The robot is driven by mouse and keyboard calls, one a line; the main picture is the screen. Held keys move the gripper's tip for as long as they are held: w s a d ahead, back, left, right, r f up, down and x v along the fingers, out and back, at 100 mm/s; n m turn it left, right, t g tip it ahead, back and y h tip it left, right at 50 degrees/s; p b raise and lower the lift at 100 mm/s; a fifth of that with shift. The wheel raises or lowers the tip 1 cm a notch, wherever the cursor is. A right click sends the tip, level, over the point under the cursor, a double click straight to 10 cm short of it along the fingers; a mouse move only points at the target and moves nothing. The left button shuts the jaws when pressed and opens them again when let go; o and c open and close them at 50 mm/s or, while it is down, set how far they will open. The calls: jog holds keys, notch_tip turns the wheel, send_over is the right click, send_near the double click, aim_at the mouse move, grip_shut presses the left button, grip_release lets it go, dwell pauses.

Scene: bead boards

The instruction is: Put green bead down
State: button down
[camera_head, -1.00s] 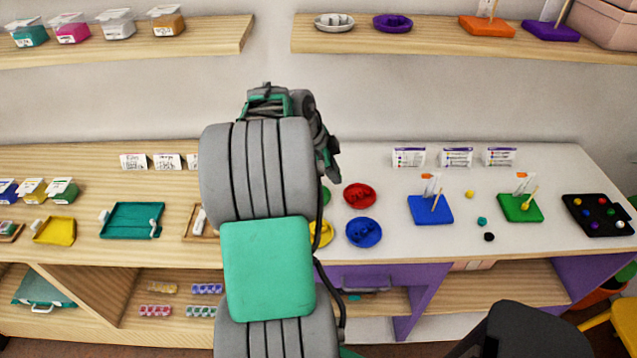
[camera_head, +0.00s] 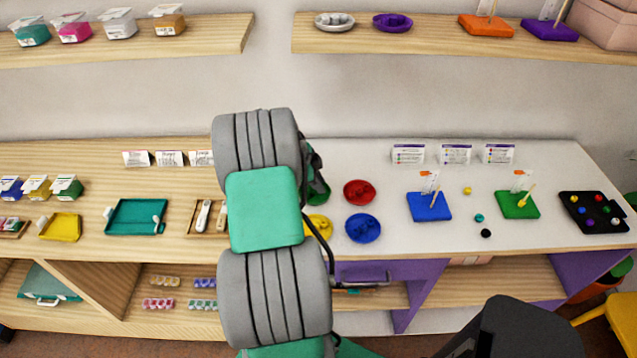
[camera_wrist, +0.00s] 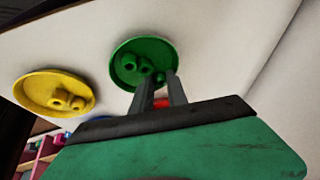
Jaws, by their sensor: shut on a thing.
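In the wrist view my gripper (camera_wrist: 160,80) reaches over the edge of the green dish (camera_wrist: 125,52). A small green bead (camera_wrist: 159,78) sits between the fingertips, and the fingers are shut on it. Several other green beads (camera_wrist: 130,64) lie in the dish. Whether the held bead touches the dish is hard to tell. In the head view my arm hides the gripper and most of the green dish (camera_head: 319,190).
The yellow dish (camera_wrist: 50,92) lies beside the green one. The red dish (camera_head: 359,192) and blue dish (camera_head: 363,228) are close by on the white table. A blue peg board (camera_head: 429,208), green peg board (camera_head: 515,206) and black bead tray (camera_head: 595,226) stand further right.

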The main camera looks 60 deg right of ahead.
jog(key=shift+s+a+f+b, duration=0.15)
jog(key=shift+a+f+b, duration=0.1)
jog(key=shift+f+b, duration=0.3)
jog(key=c, duration=1.4)
grip_release()
jog(key=shift+a+f, duration=0.1)
jog(key=shift+c, duration=0.2)
jog(key=shift+o, duration=0.7)
jog(key=shift+r+p, duration=0.25)
jog(key=shift+p, duration=0.2)
jog(key=d+b+v, duration=0.1)
jog(key=b+v, duration=0.1)
jog(key=v, duration=1.1)
jog(key=w+a+r+n+t, duration=0.35)
jog(key=w+a+n, duration=0.6)
jog(key=a, duration=0.35)
jog(key=s+a+n+t+y, duration=0.1)
jog(key=a+n+y, duration=0.1)
jog(key=a+n, duration=0.8)
jog(key=s+a+n+t+y, duration=0.2)
jog(key=a+n, duration=0.9)
jog(key=a, duration=1)
jog(key=shift+a, duration=0.3)
jog(key=shift+f, duration=0.1)
jog(key=shift+c, duration=0.3)
